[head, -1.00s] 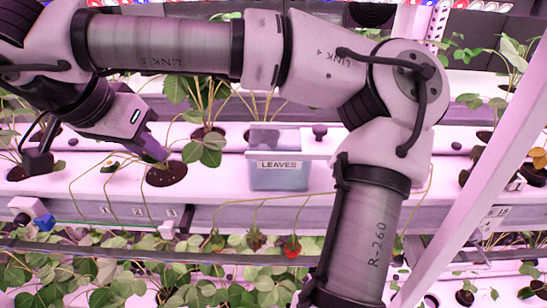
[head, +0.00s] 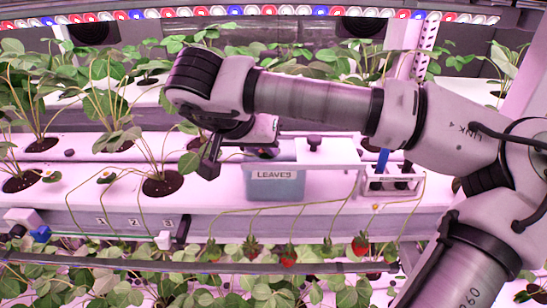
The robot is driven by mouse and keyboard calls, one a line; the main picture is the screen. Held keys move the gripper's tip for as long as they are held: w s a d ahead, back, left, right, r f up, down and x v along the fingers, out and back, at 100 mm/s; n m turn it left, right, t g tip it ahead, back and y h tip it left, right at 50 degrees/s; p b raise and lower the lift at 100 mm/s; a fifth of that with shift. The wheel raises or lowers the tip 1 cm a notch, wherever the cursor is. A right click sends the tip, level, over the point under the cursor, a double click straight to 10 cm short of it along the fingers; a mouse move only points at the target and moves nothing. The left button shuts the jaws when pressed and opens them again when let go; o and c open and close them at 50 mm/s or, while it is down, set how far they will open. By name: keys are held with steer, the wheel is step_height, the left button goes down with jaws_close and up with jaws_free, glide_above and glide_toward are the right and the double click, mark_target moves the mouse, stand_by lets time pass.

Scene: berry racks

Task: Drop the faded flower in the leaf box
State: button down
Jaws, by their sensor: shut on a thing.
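The leaf box (head: 280,190) is a small translucent blue bin with a "LEAVES" label on its front, standing on the middle shelf in the head view. My gripper (head: 262,153) is at the box's upper back left, pointing down toward its opening. Its fingers are mostly hidden behind my wrist and the box rim. It is shut on the faded flower, of which hardly anything shows.
A white tray with a black knob (head: 314,143) adjoins the box on the right, then a holder with a blue-handled tool (head: 382,160). Strawberry plants grow in holes at left. Red berries (head: 360,243) hang below the shelf's front edge.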

steer(key=shift+w+d+f, duration=0.1)
steer(key=shift+d+f, duration=0.05)
steer(key=shift+f, duration=0.4)
steer(key=shift+w+d+f, duration=0.1)
steer(key=shift+f, duration=0.4)
steer(key=y+p, duration=0.1)
steer(key=d+g+y+p, duration=0.1)
steer(key=p, duration=0.2)
steer(key=shift+w+d+r+g+y, duration=0.25)
steer(key=shift+w+r+g+y, duration=0.05)
steer(key=shift+w+y, duration=0.1)
step_height(320, 180, down, 3)
steer(key=shift+f, duration=0.2)
steer(key=shift+f+b, duration=0.35)
